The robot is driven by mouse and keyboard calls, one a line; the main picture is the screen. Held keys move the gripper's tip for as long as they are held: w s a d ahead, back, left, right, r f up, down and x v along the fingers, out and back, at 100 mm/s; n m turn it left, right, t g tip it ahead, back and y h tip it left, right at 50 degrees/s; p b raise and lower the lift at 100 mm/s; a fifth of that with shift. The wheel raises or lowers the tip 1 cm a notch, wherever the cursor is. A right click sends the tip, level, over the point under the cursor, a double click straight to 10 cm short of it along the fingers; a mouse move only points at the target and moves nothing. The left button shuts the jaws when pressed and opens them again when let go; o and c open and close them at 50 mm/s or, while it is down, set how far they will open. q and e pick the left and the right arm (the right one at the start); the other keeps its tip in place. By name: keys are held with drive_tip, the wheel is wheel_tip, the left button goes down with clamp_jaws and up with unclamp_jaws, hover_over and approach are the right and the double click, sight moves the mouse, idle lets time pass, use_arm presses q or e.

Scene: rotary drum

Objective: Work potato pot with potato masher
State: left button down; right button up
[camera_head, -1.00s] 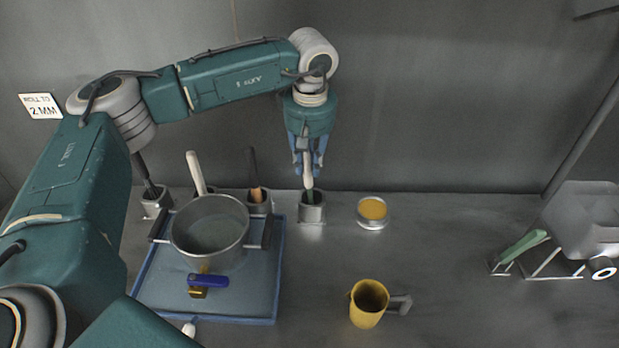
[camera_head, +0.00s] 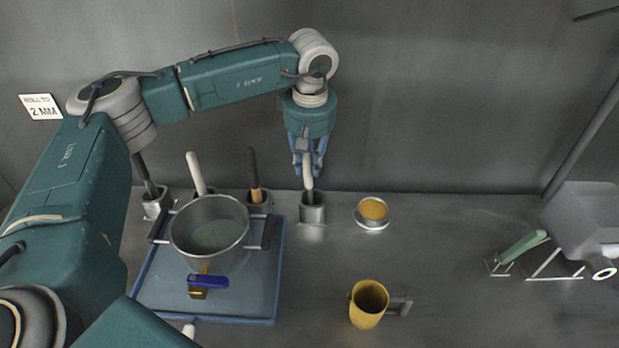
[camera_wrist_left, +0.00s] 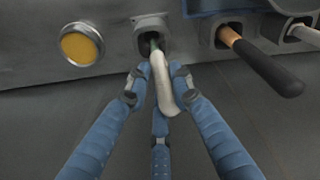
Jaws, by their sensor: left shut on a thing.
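My left gripper (camera_head: 307,160) is shut on the white handle (camera_head: 308,178) of a tool standing in a metal holder (camera_head: 312,212) by the back wall. In the left wrist view my blue fingers (camera_wrist_left: 157,85) surround the pale handle (camera_wrist_left: 163,75). Its green lower part enters the holder (camera_wrist_left: 148,30), so its working end is hidden and I cannot tell that it is the masher. A grey two-handled pot (camera_head: 210,228) stands on a blue tray (camera_head: 258,290) to the left. Its contents look greyish and unclear. My right gripper is not in view.
Other holders with a white-handled tool (camera_head: 195,172), an orange-and-black one (camera_head: 254,175) and a dark one (camera_head: 144,174) stand left. A yellow-filled tin (camera_head: 373,211), a yellow mug (camera_head: 368,304) and a grey machine (camera_head: 582,225) are right. The counter between mug and machine is clear.

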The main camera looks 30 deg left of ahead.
use_arm(q)
drive_tip(key=shift+r, duration=0.1)
drive_tip(key=shift+r+p, duration=1.15)
drive_tip(key=shift+r, duration=0.5)
drive_tip(key=shift+r+p, duration=0.45)
drive_tip(key=shift+r, duration=0.25)
drive_tip(key=shift+r+p, duration=1.6)
drive_tip(key=shift+r, duration=0.75)
drive_tip(key=c, duration=2.1)
unclamp_jaws()
clamp_jaws()
